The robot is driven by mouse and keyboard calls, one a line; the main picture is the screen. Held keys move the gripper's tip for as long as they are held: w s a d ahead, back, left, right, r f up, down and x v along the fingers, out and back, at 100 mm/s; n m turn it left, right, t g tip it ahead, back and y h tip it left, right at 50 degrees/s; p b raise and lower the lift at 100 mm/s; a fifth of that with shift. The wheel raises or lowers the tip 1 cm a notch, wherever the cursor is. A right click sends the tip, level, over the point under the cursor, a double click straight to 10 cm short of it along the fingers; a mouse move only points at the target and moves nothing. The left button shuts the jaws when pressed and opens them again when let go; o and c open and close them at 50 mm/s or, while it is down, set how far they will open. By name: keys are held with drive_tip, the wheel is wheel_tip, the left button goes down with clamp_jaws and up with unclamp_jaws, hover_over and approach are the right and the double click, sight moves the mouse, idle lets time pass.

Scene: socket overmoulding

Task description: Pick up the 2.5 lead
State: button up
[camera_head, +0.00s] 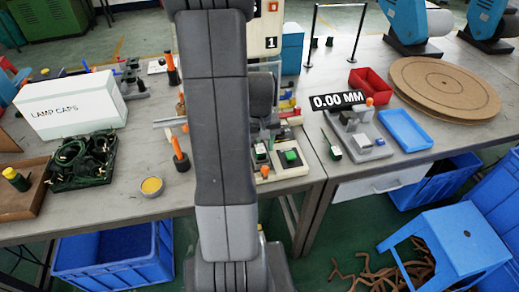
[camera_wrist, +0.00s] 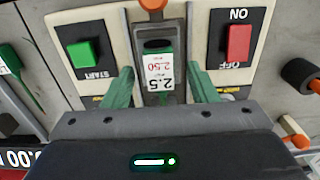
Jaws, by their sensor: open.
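The 2.5 lead (camera_wrist: 159,72) is a small green-and-white block with a label reading 2.5 and 2.50, upside down in the wrist view. It sits in a dark slot between the green START button (camera_wrist: 85,54) and the red OFF button (camera_wrist: 238,42). My gripper (camera_wrist: 162,88) is open, with one green finger on each side of the lead and gaps between. In the head view, a small green-and-white piece (camera_head: 261,152) beside the arm looks like this lead. My gripper is hidden behind my arm there.
A grey gauge fixture with a 0.00 MM display (camera_head: 339,100) stands right of the panel, with another green-and-white lead (camera_head: 334,152) at it. A blue tray (camera_head: 405,130), red bin (camera_head: 369,82) and round board (camera_head: 444,86) lie farther right. A yellow-topped tin (camera_head: 151,186) stands left.

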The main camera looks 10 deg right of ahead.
drive_tip(key=shift+f, duration=0.2)
drive_tip(key=c, duration=1.1)
drive_tip(key=shift+c, duration=0.2)
